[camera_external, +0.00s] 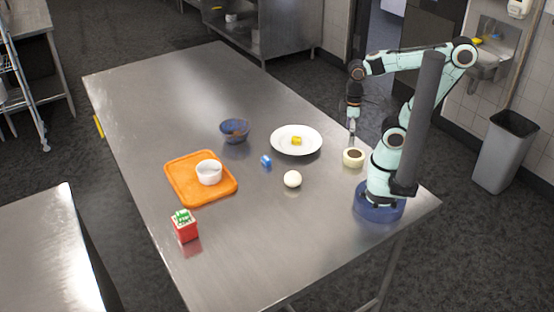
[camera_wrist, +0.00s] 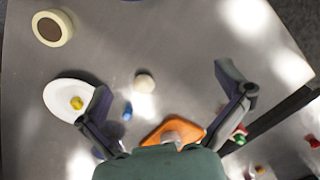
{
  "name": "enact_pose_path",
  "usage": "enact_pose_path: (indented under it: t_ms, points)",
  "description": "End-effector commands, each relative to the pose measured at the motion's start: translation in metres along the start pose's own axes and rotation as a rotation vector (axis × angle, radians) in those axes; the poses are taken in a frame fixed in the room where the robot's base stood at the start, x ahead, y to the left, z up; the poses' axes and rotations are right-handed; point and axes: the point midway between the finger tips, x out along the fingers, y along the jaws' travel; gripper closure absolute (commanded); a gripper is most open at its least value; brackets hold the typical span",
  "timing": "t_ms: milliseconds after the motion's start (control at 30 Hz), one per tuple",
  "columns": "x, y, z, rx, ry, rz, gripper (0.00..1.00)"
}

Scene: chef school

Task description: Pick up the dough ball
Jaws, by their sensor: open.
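The dough ball (camera_external: 292,179) is a small pale cream ball lying on the steel table, in front of the white plate. It also shows in the wrist view (camera_wrist: 144,83), in the upper middle between the spread fingers. My gripper (camera_external: 351,130) hangs pointing down above the right part of the table, to the right of the plate and apart from the ball. In the wrist view my gripper (camera_wrist: 162,80) has its two fingers wide apart, with nothing held.
A white plate (camera_external: 282,148) with a yellow piece, a cream ring-shaped item (camera_external: 353,162) and a small blue block (camera_external: 266,161) surround the ball. An orange tray (camera_external: 188,193) holds a white bowl. A blue bowl (camera_external: 235,135) and red box (camera_external: 185,232) stand further left. The front table area is clear.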

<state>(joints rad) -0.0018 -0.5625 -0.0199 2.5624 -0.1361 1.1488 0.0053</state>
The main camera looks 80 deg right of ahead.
Motion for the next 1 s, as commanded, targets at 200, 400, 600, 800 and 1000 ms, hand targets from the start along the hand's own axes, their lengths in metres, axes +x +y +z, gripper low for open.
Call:
enact_pose_path:
  t_ms: [200, 400, 600, 800, 1000]
  points:
    - [0.0, 0.0, 0.0, 0.0, 0.0, 0.0, 0.0]
    - [0.0, 0.0, 0.0, -0.002, -0.001, 0.0, 0.03]
    - [0.0, 0.0, 0.0, -0.002, -0.001, 0.0, 0.05]
    - [-0.001, 0.0, -0.004, -0.034, 0.017, 0.001, 0.05]
    - [-0.015, 0.007, -0.069, -0.183, 0.272, 0.038, 0.05]
